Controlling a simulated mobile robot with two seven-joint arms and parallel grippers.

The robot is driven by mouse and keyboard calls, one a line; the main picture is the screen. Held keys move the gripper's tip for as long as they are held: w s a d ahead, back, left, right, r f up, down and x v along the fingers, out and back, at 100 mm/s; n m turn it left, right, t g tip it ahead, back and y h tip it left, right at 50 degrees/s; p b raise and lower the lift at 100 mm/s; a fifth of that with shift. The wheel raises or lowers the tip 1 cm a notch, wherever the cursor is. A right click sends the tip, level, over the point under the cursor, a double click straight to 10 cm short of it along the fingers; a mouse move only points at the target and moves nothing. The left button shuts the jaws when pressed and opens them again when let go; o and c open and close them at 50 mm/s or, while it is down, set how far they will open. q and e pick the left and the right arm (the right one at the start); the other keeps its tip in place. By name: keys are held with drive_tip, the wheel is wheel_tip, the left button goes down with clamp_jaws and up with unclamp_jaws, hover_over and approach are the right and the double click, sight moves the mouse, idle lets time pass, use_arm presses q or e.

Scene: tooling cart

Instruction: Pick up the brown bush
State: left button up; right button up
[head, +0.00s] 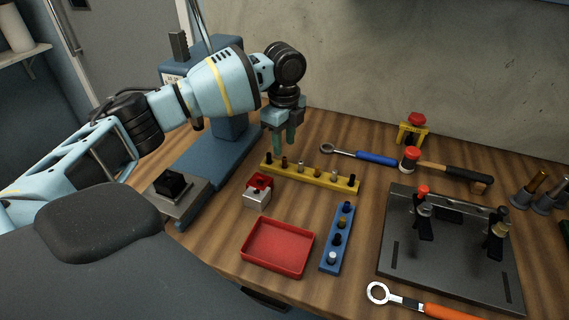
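A yellow rack (309,176) on the wooden table holds a row of several small bushes. A brown bush (285,161) stands upright near its left end, and another brownish one (318,172) stands right of the middle. My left gripper (284,147) points down just above and behind the left part of the yellow rack. Its two fingers are apart with nothing seen between them. Whether it is directly over the brown bush I cannot tell. A blue rack (328,267) holds several more bushes, one of them brassy (342,223). My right gripper is out of view.
A red tray (278,247) and a small red and grey box (257,192) stand in front of the yellow rack. A blue press (213,160) stands left, near my arm. A dark fixture plate (450,250), wrenches and a hammer (455,173) lie right.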

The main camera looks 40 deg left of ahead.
sight(285, 158)
use_arm(q)
drive_tip(key=shift+w+a+f, duration=0.15)
drive_tip(key=shift+w+f, duration=0.05)
drive_tip(key=shift+f, duration=1.1)
drive_tip(key=shift+w+a+f, duration=0.1)
drive_tip(key=shift+w+f, duration=0.1)
drive_tip(key=shift+f, duration=1.05)
drive_tip(key=shift+c, duration=0.5)
clamp_jaws()
